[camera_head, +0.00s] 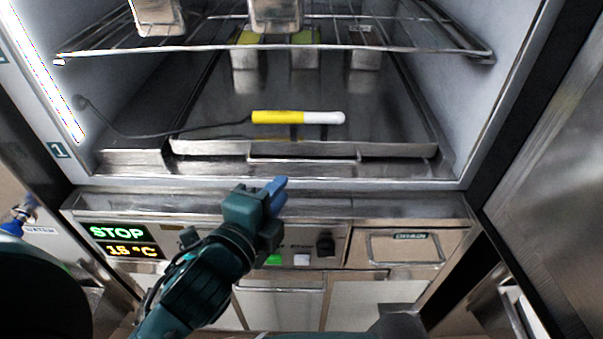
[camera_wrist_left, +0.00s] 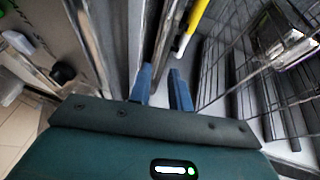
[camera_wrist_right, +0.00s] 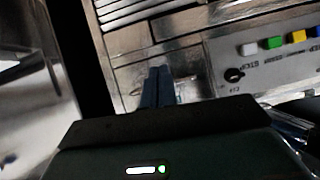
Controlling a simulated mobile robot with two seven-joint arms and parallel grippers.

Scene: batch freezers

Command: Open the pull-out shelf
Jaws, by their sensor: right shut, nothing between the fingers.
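The pull-out shelf (camera_head: 385,120) is a flat metal tray low inside the open freezer, with a thin bar handle (camera_head: 305,159) along its front edge. A yellow and white probe (camera_head: 297,117) on a black cable lies on it. My left gripper (camera_head: 277,192) is in front of the freezer sill, below and slightly left of the handle's middle, apart from it. In the left wrist view its blue fingers (camera_wrist_left: 163,88) are parted with nothing between them. My right gripper (camera_wrist_right: 157,85) shows only in its wrist view, shut and empty, in front of a metal panel.
A wire rack (camera_head: 400,45) with metal containers (camera_head: 275,15) hangs above the shelf. Below the sill are a STOP display (camera_head: 118,232), control buttons, a black knob (camera_head: 325,244) and a drain drawer (camera_head: 405,247). The open door (camera_head: 560,170) stands at the right.

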